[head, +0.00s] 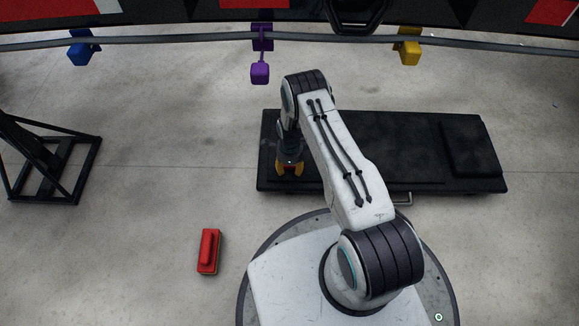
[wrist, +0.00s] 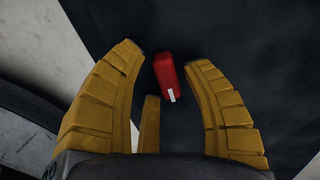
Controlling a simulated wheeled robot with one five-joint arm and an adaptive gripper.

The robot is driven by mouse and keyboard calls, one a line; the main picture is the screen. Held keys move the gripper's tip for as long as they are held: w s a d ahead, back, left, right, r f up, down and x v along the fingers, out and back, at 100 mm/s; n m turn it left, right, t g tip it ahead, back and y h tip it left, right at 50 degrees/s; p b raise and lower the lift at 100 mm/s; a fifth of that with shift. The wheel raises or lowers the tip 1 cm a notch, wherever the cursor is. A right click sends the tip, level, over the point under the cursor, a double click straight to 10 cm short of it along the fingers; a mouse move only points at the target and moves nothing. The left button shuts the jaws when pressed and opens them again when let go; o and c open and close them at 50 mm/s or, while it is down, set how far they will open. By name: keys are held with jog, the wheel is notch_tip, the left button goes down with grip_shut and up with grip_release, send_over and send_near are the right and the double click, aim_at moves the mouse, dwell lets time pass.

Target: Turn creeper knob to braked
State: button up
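The creeper (head: 410,150) is a flat black board on the floor with a raised pad at its right end. Its knob (wrist: 169,76) is a small red block with a white mark at its near end, seen in the wrist view on the black surface. My gripper (wrist: 165,62) has yellow fingers spread apart, one left and one right of the knob, with a gap on both sides. In the head view my gripper (head: 289,169) points down over the creeper's left end and mostly hides the knob there.
A red block with a raised grip (head: 208,251) lies on the floor at the lower left. A black stand (head: 50,165) is at the left. Blue (head: 80,48), purple (head: 260,73) and yellow (head: 409,48) pieces are along a grey bar at the top.

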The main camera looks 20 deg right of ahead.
aim_at(290, 167)
jog(key=shift+o, duration=0.8)
jog(key=shift+w, duration=0.1)
jog(key=shift+r, duration=3.75)
